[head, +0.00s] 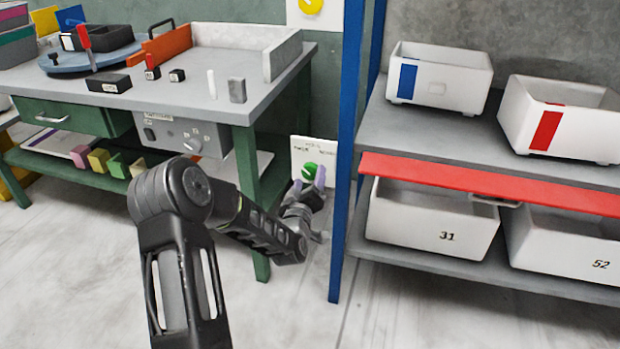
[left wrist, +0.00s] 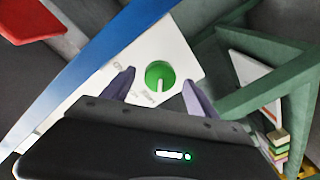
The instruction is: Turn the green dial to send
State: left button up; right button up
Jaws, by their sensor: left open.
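The green dial (head: 309,170) sits on a white panel (head: 300,150) low on the wall, between the green workbench and the blue shelf post. In the left wrist view the dial (left wrist: 160,75) is a round green knob with a pale pointer mark. Small lettering is printed on the panel around it, too small to read surely. My left gripper (head: 308,183) is at the panel, and in the left wrist view its open fingers (left wrist: 158,90) stand on either side of the dial, with a gap on both sides. My right gripper is in neither view.
The blue post (head: 348,150) rises close to the right of my left gripper. The green workbench's leg (head: 248,190) stands to its left. White bins (head: 430,220) fill the shelf at right, with a red strip (head: 480,182) across its front. The floor in front is clear.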

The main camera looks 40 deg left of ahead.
pick_arm(q)
jog(key=shift+x, duration=0.9)
jog(key=shift+c, duration=0.5)
jog(key=c, duration=1.3)
jog(key=shift+o, duration=0.2)
